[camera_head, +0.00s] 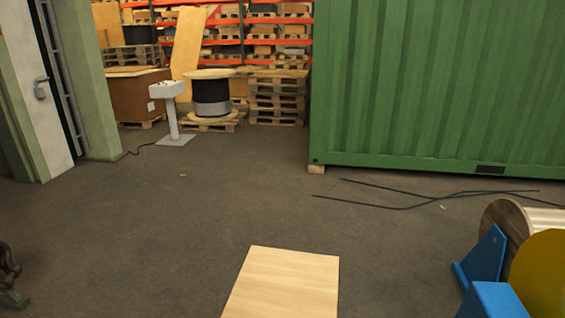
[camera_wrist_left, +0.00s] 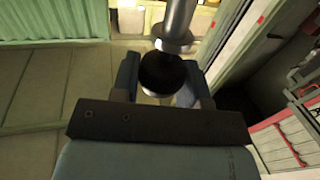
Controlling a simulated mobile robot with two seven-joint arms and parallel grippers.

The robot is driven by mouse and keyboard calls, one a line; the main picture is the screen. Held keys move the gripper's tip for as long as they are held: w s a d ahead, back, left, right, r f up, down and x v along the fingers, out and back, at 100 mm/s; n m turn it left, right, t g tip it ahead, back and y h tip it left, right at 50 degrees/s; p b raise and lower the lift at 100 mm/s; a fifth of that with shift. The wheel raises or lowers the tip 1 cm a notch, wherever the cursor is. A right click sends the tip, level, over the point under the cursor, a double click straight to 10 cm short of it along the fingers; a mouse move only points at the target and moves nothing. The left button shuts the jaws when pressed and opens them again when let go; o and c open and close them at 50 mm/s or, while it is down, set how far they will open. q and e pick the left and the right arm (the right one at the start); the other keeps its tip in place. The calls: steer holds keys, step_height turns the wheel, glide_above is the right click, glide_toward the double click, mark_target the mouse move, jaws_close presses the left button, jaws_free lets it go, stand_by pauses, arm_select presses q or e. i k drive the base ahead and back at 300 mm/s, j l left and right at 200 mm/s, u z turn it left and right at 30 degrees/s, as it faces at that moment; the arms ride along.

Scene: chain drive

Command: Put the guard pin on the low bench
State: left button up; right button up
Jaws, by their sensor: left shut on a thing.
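The guard pin (camera_wrist_left: 178,22) shows in the left wrist view as a grey metal shaft with a collar and a round black knob. My left gripper (camera_wrist_left: 160,78) is shut on it around the knob end, and the shaft points away toward the top of the view. The low bench (camera_head: 285,282) appears in the head view as a light wooden top at the bottom centre, cut off by the lower edge. Its top looks bare where visible. Neither gripper nor the pin shows in the head view, so the pin's distance from the bench cannot be told.
A blue stand (camera_head: 485,262) with a wooden drum and a yellow disc is at the lower right. A dark part (camera_head: 9,275) shows at the left edge. Black rods or cables (camera_head: 430,197) lie before a green container (camera_head: 435,85). The floor around the bench is mostly clear.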

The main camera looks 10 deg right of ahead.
mark_target(278, 288)
steer(key=i+j+u, duration=0.2)
steer(key=j+u, duration=0.2)
steer(key=i+j+u, duration=0.25)
steer(key=j+u, duration=0.15)
steer(key=i+j+u, duration=0.6)
steer(key=j+u, duration=0.2)
steer(key=i+z, duration=0.35)
steer(key=i, duration=0.2)
steer(key=i+j+z, duration=0.35)
steer(key=i, duration=0.2)
steer(key=i+l+z, duration=0.15)
steer(key=i+z, duration=0.35)
steer(key=i+j+z, duration=0.1)
steer(key=i+z, duration=0.4)
steer(key=i+j+z, duration=0.1)
steer(key=i+z, duration=0.3)
steer(key=i, duration=1.05)
steer(key=i+z, duration=0.2)
steer(key=i, duration=0.45)
steer(key=i+j+z, duration=0.25)
steer(key=i, duration=0.4)
steer(key=i+l+z, duration=0.1)
steer(key=i+z, duration=1)
steer(key=i+l+z, duration=0.15)
steer(key=i+z, duration=0.85)
steer(key=k+j, duration=0.05)
steer(key=k, duration=0.05)
